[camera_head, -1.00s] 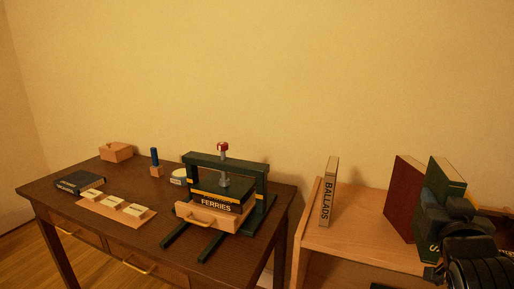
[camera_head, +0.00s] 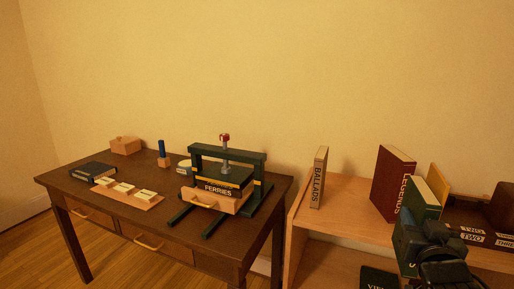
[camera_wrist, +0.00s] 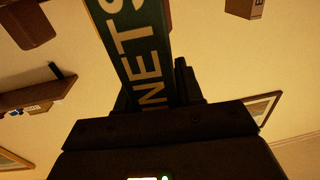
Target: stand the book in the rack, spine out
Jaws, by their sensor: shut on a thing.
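My gripper (camera_head: 418,232) is shut on a green book (camera_head: 424,197) at the right of the head view. In the wrist view the book (camera_wrist: 140,60) rises from between the fingers (camera_wrist: 180,90), its dark green spine facing the camera with pale letters reading "NETS"; the rest of the title is hidden. The book is upright and in front of the wooden shelf unit's top (camera_head: 350,210). A dark brown holder (camera_head: 480,212) with white labels, one reading "TWO", is at the far right, partly cut off; I cannot tell whether it is the rack.
A red "LEGENDS" book (camera_head: 390,180) and a tan "BALLADS" book (camera_head: 318,178) stand on the shelf unit, with clear wood between them. Another dark book (camera_head: 380,279) shows lower down. The desk at left holds a green press (camera_head: 226,153) with a "FERRIES" book.

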